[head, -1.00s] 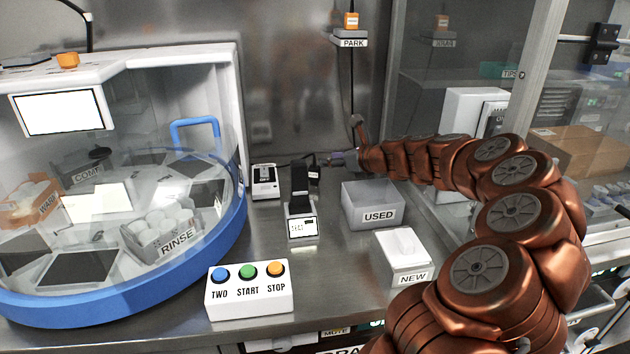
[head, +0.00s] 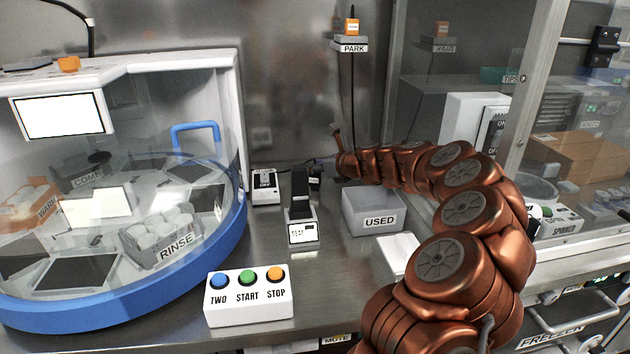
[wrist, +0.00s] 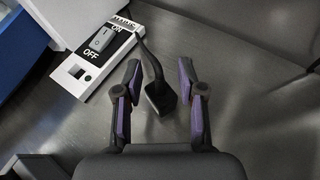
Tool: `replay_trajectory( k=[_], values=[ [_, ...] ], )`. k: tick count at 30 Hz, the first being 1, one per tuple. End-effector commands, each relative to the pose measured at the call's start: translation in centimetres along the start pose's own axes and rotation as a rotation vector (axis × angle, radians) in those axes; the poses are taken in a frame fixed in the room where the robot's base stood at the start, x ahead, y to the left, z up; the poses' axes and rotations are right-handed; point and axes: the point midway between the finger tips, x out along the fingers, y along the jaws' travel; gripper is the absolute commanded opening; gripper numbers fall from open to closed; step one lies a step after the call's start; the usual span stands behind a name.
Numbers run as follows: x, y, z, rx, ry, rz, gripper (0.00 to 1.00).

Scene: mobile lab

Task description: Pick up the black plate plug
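The black plug (wrist: 160,97) stands on the steel bench in the wrist view, with its black cable rising from it toward the mains box. My gripper (wrist: 158,72) is open, with one purple-and-black finger on each side of the plug. Both fingers look apart from it; how high they are above the bench I cannot tell. In the head view the plug (head: 315,181) is a small dark block behind and right of the black-topped display device. My gripper's fingers are hard to make out there, at the far end of my copper arm.
The mains box (wrist: 97,57), its switch marked ON and OFF, is left of the plug. The display device (head: 303,233) is in front. A grey USED bin (head: 377,213) stands to the right. A large blue-rimmed machine (head: 215,262) fills the left; a button box (head: 249,304) is in front.

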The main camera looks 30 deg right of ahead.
Motion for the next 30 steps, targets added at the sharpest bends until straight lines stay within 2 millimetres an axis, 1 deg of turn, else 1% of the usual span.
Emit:
replay_trajectory(
  k=[4, 15, 30],
  values=[
    [-0.02, -0.01, 0.02, 0.0, 0.0, 0.0, 0.39],
    [-0.03, -0.02, 0.0, 0.0, 0.0, 0.0, 0.0],
    [-0.1, -0.04, 0.14, 0.0, 0.0, -0.001, 0.0]
  ],
)
